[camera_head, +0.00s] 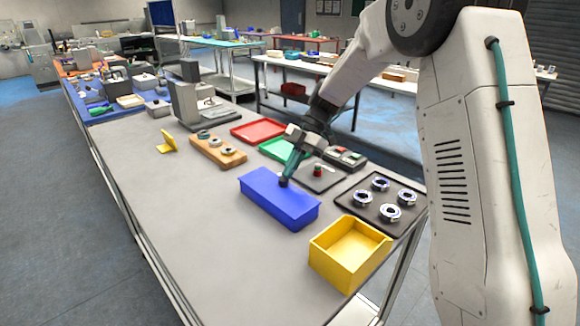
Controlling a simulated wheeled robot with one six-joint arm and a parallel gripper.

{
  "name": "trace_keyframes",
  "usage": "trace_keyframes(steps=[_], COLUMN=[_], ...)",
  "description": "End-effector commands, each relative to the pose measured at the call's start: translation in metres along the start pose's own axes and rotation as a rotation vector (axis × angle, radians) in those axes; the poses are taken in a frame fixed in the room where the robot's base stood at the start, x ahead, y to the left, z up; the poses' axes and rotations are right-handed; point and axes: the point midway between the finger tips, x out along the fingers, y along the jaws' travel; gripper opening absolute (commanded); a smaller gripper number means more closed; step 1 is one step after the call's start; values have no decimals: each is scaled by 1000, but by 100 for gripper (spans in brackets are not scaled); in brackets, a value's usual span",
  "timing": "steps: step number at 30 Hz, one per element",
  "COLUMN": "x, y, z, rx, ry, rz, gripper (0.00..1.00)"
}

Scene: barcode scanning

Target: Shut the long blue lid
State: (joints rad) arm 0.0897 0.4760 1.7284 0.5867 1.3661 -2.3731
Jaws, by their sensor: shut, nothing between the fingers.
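The long blue box (279,202) sits on the grey table in the camera_head view, left of the black tray and behind the yellow bin. Its top looks like a flat blue surface lying level over the box, so the lid appears down. My gripper (284,182) is shut and empty. A small part of the lid is hidden behind the fingers.
A yellow open bin (349,253) stands in front right. A black tray (395,217) with several metal rings lies at right. A green tray (278,148), a red tray (258,130) and a wooden block (217,152) with rings lie behind. The table's left front is clear.

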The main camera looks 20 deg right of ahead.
Motion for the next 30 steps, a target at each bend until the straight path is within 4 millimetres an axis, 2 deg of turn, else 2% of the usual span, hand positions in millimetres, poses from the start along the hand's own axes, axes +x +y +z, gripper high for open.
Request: trace_keyframes(steps=[12,17,23,30], x=[2,-5,-32,-89], y=[-1,0,2,2], z=[3,-3,-31,-20], rx=[3,0,-9,-4], ry=[-3,-4,-5,-3], rz=[-2,-1,-1,0], gripper=[0,0,0,0])
